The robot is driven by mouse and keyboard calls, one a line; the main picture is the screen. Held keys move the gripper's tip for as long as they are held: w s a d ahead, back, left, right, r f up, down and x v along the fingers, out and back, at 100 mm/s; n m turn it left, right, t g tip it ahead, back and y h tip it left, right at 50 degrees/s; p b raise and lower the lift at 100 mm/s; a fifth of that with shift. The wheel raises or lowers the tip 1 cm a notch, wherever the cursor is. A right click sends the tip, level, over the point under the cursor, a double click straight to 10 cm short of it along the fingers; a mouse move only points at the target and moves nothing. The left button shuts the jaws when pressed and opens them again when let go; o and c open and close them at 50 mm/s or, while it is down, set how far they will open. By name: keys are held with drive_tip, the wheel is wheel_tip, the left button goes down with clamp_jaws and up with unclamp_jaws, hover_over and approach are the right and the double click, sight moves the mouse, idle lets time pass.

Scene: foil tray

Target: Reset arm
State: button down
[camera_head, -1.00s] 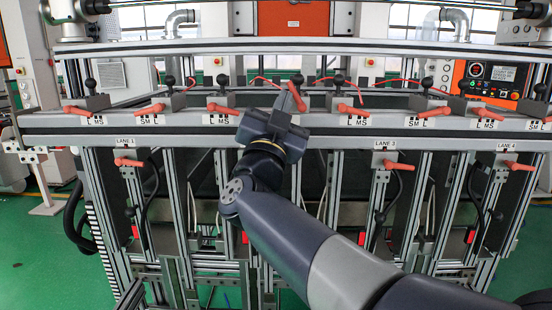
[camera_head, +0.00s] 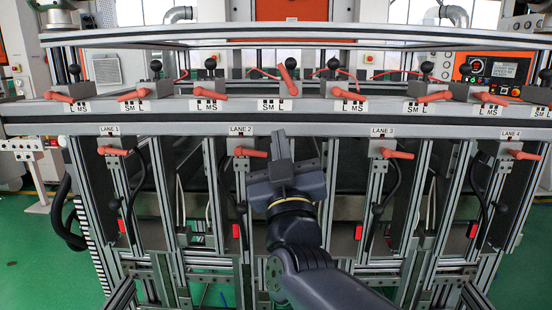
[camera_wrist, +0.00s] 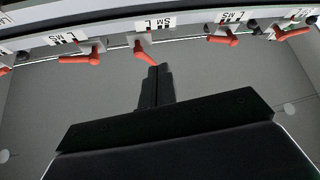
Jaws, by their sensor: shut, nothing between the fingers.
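My gripper (camera_head: 281,146) is in front of the metal frame in the head view, between the LANE 2 and LANE 3 labels and just below the top rail. Its fingers point up and are shut together with nothing between them. In the wrist view my gripper (camera_wrist: 160,72) also shows as a narrow dark pair of closed fingers. A red lever (camera_head: 287,80) stands tilted on the rail above the fingertips. It also shows near the fingertips in the wrist view (camera_wrist: 146,54). I cannot tell the exact gap between them.
The top rail (camera_head: 180,120) carries several red levers with L, MS and SM labels. Lower red levers sit at LANE 1 (camera_head: 113,151), LANE 2 (camera_head: 249,153), LANE 3 (camera_head: 396,153) and LANE 4 (camera_head: 523,155). A control panel (camera_head: 495,72) stands at the back right. Green floor is open at the sides.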

drive_tip(key=s+f+n+g+y, duration=0.1)
drive_tip(key=s+f, duration=0.3)
drive_tip(key=f, duration=0.1)
drive_tip(key=shift+s+a+g+y+b, duration=0.25)
drive_tip(key=shift+a+g+y+b, duration=0.05)
drive_tip(key=shift+g+y+b, duration=0.1)
drive_tip(key=shift+r, duration=0.15)
